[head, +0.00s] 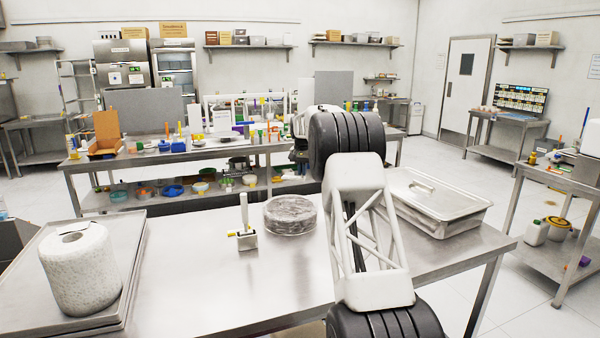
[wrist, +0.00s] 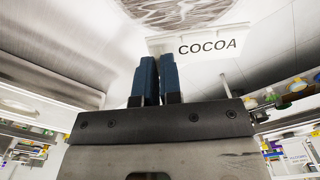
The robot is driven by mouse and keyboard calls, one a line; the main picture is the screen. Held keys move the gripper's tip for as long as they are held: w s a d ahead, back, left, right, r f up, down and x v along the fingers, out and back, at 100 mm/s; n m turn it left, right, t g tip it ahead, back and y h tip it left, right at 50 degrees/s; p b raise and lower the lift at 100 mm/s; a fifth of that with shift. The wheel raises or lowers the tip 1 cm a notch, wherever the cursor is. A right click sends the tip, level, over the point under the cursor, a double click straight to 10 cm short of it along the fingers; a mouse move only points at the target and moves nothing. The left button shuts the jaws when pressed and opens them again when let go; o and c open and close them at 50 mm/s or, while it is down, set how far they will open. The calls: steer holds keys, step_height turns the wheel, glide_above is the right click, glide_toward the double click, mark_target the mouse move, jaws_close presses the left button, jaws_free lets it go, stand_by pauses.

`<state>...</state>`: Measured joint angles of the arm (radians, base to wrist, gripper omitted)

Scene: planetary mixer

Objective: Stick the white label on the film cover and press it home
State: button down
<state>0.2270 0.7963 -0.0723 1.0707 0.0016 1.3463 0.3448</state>
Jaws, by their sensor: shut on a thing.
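The film cover (head: 290,213) is a clear, wrinkled wrap over a round, dark-topped bowl on the steel table. Part of the film cover (wrist: 185,10) shows at the top of the wrist view. The white label (wrist: 208,43) reads COCOA and appears just beyond my fingertips. My gripper (wrist: 149,62) has two dark blue fingers close together, shut on the label at its left end. Its gap above the film cannot be told. In the head view my own arm hides the fingers and the label.
A small stand with an upright white stick (head: 244,238) is left of the bowl. A lidded steel pan (head: 436,205) stands at right. A white roll (head: 80,267) stands on a tray (head: 135,262) at left. The front middle of the table (head: 200,290) is clear.

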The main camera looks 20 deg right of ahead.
mark_target(302, 178)
stand_by(0.3)
steer(key=shift+f, duration=4.55)
steer(key=shift+f, duration=0.55)
steer(key=c, duration=1.2)
jaws_free()
steer(key=shift+r, duration=0.2)
steer(key=shift+r, duration=3.35)
